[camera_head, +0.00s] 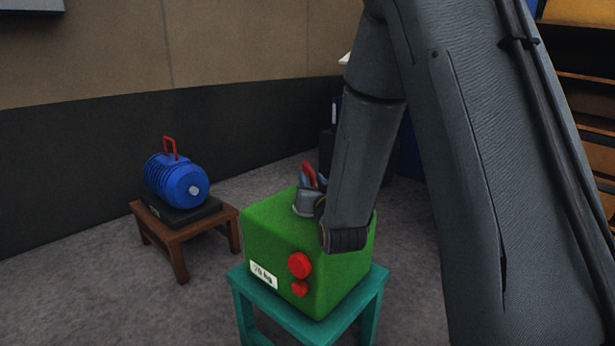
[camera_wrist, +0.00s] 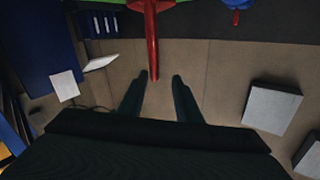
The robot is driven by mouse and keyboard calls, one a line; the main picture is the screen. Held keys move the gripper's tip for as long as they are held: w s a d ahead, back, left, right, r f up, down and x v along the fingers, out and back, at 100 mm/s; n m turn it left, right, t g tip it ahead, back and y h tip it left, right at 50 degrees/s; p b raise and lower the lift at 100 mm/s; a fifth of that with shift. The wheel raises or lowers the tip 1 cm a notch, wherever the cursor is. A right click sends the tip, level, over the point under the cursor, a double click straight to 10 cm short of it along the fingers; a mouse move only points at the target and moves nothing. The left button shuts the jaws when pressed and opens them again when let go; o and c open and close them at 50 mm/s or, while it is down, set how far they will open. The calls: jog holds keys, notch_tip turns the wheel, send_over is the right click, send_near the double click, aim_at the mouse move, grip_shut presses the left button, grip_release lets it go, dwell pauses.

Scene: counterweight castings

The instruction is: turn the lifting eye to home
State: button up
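A green block casting (camera_head: 285,245) sits on a teal stool (camera_head: 350,300). The red lifting eye (camera_head: 309,174) stands on its top, largely hidden by my gripper and arm in the head view. In the wrist view the red lifting eye (camera_wrist: 152,35) reaches from the green block at the top edge toward my fingers. My gripper (camera_wrist: 156,78) is open. The eye's end lies in the gap between the two fingertips, with space on both sides. The head view shows my gripper (camera_head: 310,180) low over the block's top, with red between the fingers.
The block's front has a red round knob (camera_head: 299,265), a smaller red part (camera_head: 299,289) and a white label (camera_head: 263,275). A blue motor (camera_head: 175,182) with a red handle stands on a brown stool (camera_head: 180,235) to the left. Bare floor lies between the stools.

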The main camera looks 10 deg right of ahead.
aim_at(309, 167)
jog(key=w, duration=0.5)
jog(key=w+d, duration=0.1)
jog(key=w, duration=0.1)
jog(key=shift+w+b, duration=0.4)
grip_shut()
